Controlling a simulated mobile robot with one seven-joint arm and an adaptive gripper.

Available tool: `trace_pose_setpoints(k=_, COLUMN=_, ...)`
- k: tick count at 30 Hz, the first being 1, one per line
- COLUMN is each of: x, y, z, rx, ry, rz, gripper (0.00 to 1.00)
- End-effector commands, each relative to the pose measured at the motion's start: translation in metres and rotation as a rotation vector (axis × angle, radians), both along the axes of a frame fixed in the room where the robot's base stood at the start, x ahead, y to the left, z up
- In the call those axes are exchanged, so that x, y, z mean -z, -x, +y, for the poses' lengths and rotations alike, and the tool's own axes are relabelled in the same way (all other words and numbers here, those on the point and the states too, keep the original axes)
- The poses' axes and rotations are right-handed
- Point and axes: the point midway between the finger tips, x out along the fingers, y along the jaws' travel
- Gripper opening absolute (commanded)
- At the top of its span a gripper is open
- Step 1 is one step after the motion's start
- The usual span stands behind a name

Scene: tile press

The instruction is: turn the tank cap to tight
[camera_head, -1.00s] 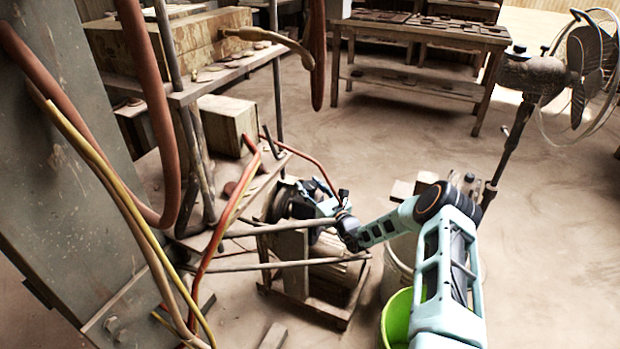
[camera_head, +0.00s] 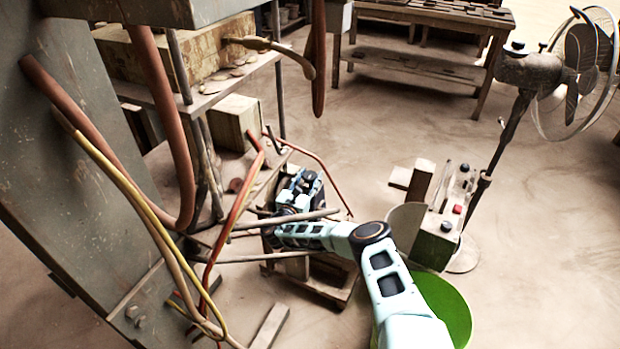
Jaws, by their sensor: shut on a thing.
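My gripper (camera_head: 299,188) is down at the low machine on a wooden frame (camera_head: 322,287) in the middle of the view, behind two grey bars. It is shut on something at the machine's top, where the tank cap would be. The cap itself cannot be made out, because the gripper and my wrist cover it. My arm comes in from the lower right and hides much of the machine, so how far the cap is turned cannot be seen.
Grey bars (camera_head: 262,257) and red and yellow hoses (camera_head: 215,240) lie close left of my wrist. A green tub (camera_head: 447,300) is beside my arm, with a box with buttons (camera_head: 440,220) behind it. A fan (camera_head: 585,60) stands at the right. Floor behind the machine is clear.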

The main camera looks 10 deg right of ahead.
Motion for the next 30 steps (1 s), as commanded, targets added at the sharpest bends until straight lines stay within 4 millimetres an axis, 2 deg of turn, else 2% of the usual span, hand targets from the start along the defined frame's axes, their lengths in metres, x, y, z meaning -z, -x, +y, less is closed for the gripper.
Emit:
trace_pose_setpoints(k=1, x=0.0073, y=0.0007, z=0.0008, rx=0.037, ry=-0.003, rz=0.001, gripper=0.13)
trace_pose_setpoints(k=12, x=0.0047, y=-0.0003, z=0.0005, rx=0.224, ry=0.001, rz=-0.001, gripper=0.13)
trace_pose_setpoints(k=30, x=-0.0011, y=-0.001, z=-0.0013, rx=0.277, ry=0.003, rz=-0.003, gripper=0.13)
